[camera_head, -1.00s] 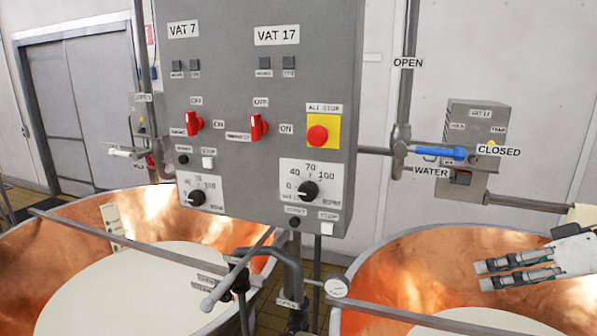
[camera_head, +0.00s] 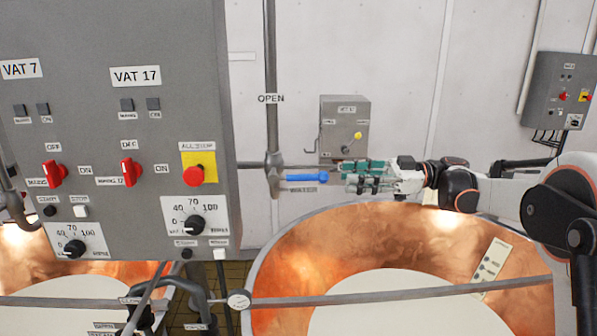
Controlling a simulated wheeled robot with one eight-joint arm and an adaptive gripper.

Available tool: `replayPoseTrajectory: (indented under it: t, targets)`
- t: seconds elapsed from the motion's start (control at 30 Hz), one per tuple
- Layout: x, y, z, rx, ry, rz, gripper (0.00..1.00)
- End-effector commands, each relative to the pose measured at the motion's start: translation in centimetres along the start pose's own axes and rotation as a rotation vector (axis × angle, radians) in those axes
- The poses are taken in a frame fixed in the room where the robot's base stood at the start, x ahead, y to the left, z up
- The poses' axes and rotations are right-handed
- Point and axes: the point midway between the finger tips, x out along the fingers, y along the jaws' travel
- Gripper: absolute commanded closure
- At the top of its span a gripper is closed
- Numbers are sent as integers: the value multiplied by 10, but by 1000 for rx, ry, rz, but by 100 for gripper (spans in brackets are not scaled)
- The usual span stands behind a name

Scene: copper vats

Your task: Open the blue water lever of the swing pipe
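The blue water lever (camera_head: 306,178) lies horizontal. It points right from its valve on the vertical grey pipe (camera_head: 271,60). The OPEN label (camera_head: 271,98) is on the pipe above the valve; a faint WATER label (camera_head: 303,190) is just below the lever. The CLOSED label does not show, and my gripper covers that area. My gripper (camera_head: 345,175) is just right of the lever's free end, with its fingers pointing left toward it. The two fingers are apart with nothing visible between them. Whether the lever's tip is level in depth with the fingers I cannot tell.
A large grey control panel (camera_head: 115,220) fills the left. A grey box (camera_head: 345,115) is on the wall behind my gripper. The copper vat (camera_head: 290,255) with pale liquid (camera_head: 390,305) is below, crossed by a horizontal bar (camera_head: 400,294).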

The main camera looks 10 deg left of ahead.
Motion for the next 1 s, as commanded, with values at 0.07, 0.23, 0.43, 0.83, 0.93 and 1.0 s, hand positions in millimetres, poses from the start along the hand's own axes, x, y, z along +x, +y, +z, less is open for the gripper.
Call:
replayPoseTrajectory:
  t: [0.07, 0.23, 0.43, 0.83, 0.93, 1.0]
  targets:
    - [8, 0, -1, -2, 2, -2, 66]
    - [36, -1, -1, 0, 1, -3, 66]
    - [76, -1, -2, 1, 0, -3, 66]
    - [131, 0, 0, 2, -1, 0, 66]
    - [134, 0, 0, 2, -1, 0, 66]
    - [135, 0, 0, 2, -1, 0, 66]
